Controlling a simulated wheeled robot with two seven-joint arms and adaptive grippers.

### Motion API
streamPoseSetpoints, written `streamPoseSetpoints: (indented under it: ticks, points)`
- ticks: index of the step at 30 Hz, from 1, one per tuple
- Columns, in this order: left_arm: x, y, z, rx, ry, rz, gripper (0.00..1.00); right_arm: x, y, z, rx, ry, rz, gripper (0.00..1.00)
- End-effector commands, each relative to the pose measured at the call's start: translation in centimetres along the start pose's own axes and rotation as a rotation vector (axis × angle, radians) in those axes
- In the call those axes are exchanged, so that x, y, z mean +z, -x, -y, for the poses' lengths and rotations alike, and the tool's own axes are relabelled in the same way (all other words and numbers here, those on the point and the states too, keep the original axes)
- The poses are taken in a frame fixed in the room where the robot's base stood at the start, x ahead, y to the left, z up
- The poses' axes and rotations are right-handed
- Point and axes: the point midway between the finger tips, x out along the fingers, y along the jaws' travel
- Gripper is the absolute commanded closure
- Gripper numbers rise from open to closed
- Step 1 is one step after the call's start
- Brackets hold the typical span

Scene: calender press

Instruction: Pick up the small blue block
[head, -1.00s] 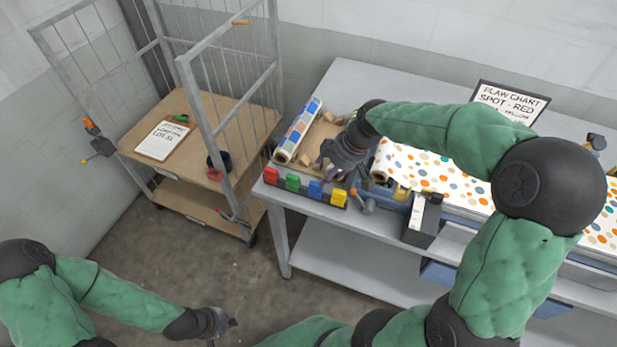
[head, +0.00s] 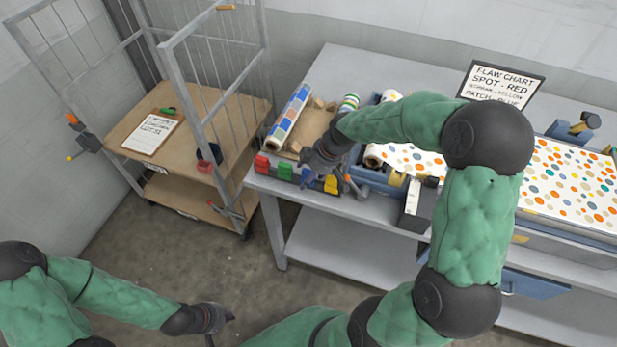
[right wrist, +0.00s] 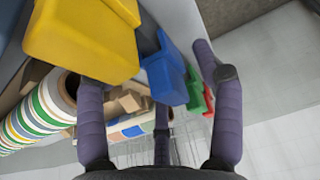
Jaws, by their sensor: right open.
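The small blue block (head: 306,178) stands in the dark rack at the table's front left, between a green block (head: 285,170) and a yellow block (head: 331,184). My right gripper (head: 317,168) hangs just above it and partly covers it in the head view. In the right wrist view the blue block (right wrist: 166,76) lies between the spread fingers of the open, empty right gripper (right wrist: 155,85); I see no clear contact. The yellow block (right wrist: 85,38) looms close at upper left. My left gripper (head: 220,322) hangs low over the floor, its jaws too small to judge.
A red block (head: 262,164) ends the rack at left. A patterned roll (head: 290,117) and loose wooden pieces lie behind it. A black box (head: 417,205) and spotted sheet stand to the right. A wire-sided trolley (head: 190,140) stands left of the table.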

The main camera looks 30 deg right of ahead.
Motion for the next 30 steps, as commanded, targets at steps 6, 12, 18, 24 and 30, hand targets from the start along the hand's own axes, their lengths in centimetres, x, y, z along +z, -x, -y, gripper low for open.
streamPoseSetpoints:
  ticks: [6,12,18,24,30]
  points:
    - [0.0,0.0,0.0,0.0,0.0,0.0,1.0,-0.1,-0.2,-0.1,0.002,0.0,-0.001,0.33]
    - [0.0,0.0,0.0,0.0,0.0,0.0,1.0,-0.1,-0.2,-0.1,0.002,0.0,-0.001,0.78]
    - [0.0,0.0,0.0,0.0,0.0,0.0,1.0,-0.1,-0.2,-0.1,0.003,0.0,-0.001,0.83]
    - [0.0,0.0,0.0,0.0,0.0,0.0,1.0,-0.1,-0.2,-0.1,0.004,0.0,-0.002,0.84]
    - [0.0,0.3,-0.1,0.0,0.0,0.0,1.0,-0.6,0.8,-0.2,0.006,0.0,-0.003,0.84]
